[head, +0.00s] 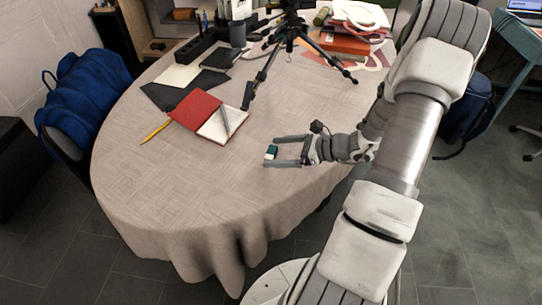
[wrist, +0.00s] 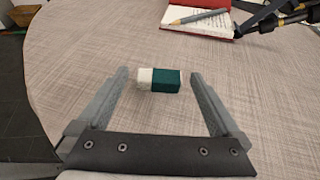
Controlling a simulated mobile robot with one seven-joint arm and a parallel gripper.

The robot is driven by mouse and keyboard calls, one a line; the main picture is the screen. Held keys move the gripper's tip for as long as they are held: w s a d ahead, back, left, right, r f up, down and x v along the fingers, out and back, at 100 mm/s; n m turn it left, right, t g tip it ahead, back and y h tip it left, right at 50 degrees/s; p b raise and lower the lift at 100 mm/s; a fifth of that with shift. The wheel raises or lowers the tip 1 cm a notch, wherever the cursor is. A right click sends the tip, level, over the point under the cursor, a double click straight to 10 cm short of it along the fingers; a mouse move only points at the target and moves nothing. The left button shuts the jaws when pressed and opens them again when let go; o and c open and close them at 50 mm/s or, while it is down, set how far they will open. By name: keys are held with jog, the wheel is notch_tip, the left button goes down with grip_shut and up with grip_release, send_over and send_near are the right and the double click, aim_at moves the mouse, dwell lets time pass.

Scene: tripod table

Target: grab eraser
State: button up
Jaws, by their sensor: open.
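The eraser (head: 271,152) is a small block with a white end and a dark green sleeve, lying on the table (head: 190,195) near its right side. In the wrist view the eraser (wrist: 160,80) lies crosswise just past the middle of the gap. My gripper (head: 270,153) is open, its two fingers pointing left in the head view. In the wrist view my gripper (wrist: 158,75) has one finger on each side, with the eraser around tip level. No contact with the eraser shows.
An open red notebook (head: 193,112) with a grey pen lies beyond the eraser, beside a yellow pencil (head: 155,131). A black tripod (head: 289,40) stands at the back. Books (head: 345,40) are stacked at the back right. The front left of the table is clear.

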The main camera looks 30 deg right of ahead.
jog(key=shift+w+a+f, duration=0.15)
jog(key=shift+w+a, duration=0.05)
jog(key=shift+a, duration=0.05)
jog(key=c, duration=1.3)
